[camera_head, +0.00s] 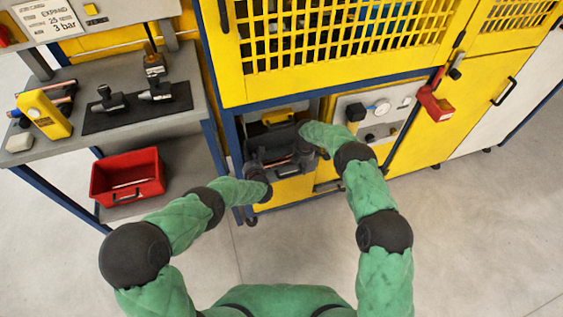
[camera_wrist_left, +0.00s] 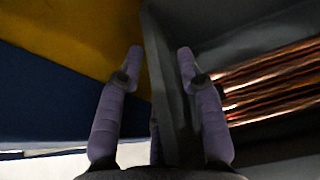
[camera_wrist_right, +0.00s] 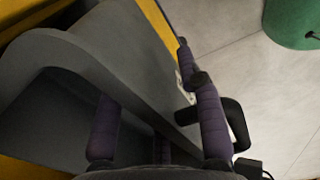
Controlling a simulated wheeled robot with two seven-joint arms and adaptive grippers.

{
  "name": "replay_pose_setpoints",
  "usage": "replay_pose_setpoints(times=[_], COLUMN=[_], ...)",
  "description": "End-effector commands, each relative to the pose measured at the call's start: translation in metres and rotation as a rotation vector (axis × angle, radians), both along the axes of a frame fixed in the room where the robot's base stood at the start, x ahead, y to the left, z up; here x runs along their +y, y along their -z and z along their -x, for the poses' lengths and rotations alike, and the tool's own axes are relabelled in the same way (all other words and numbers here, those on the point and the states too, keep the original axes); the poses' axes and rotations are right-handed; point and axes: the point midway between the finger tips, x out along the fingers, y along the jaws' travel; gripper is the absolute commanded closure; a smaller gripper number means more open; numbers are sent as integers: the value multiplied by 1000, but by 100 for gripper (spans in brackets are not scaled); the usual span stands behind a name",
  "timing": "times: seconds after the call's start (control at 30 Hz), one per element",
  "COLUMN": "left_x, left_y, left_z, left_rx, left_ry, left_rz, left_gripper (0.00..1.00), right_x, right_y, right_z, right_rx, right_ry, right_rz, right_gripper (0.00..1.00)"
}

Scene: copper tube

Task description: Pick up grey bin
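The grey bin (camera_head: 275,143) sits in the low compartment of the yellow machine, with copper tubes (camera_wrist_left: 275,85) lying inside it. My left gripper (camera_head: 262,176) is at its near left side. In the left wrist view the two fingers (camera_wrist_left: 161,52) straddle a bin wall (camera_wrist_left: 165,60), one outside and one on the tube side. My right gripper is mostly hidden by its arm in the head view. In the right wrist view its fingers (camera_wrist_right: 150,75) straddle another bin wall (camera_wrist_right: 125,50), and one fingertip is hidden behind it. Firm contact cannot be told for either.
A red bin (camera_head: 127,175) stands on the lower shelf of the grey workbench (camera_head: 150,122) at left. The blue frame (camera_head: 238,150) and yellow panels (camera_head: 420,130) border the compartment closely. The floor (camera_head: 480,230) in front is clear.

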Motion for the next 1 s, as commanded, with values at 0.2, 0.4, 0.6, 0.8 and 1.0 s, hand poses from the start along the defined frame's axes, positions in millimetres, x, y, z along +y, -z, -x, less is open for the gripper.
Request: replay_pose_setpoints(times=[0.2,0.4,0.6,0.8,1.0], left_x=[0,0,0,0,0], left_y=[0,0,-2,-4,-13], left_z=[0,0,-1,-1,-1], left_rx=[0,0,-4,-4,-4], left_ry=[0,0,0,0,0], left_rz=[0,0,0,0,0], left_gripper=[85,100,100,100,100], right_x=[0,0,0,0,0], right_y=[0,0,-1,-3,-12], right_z=[0,0,-1,-1,-1], right_rx=[0,1,-2,-2,-2], right_ry=[0,0,0,0,0], right_rz=[0,0,-1,-1,-1], right_gripper=[85,100,100,100,100])
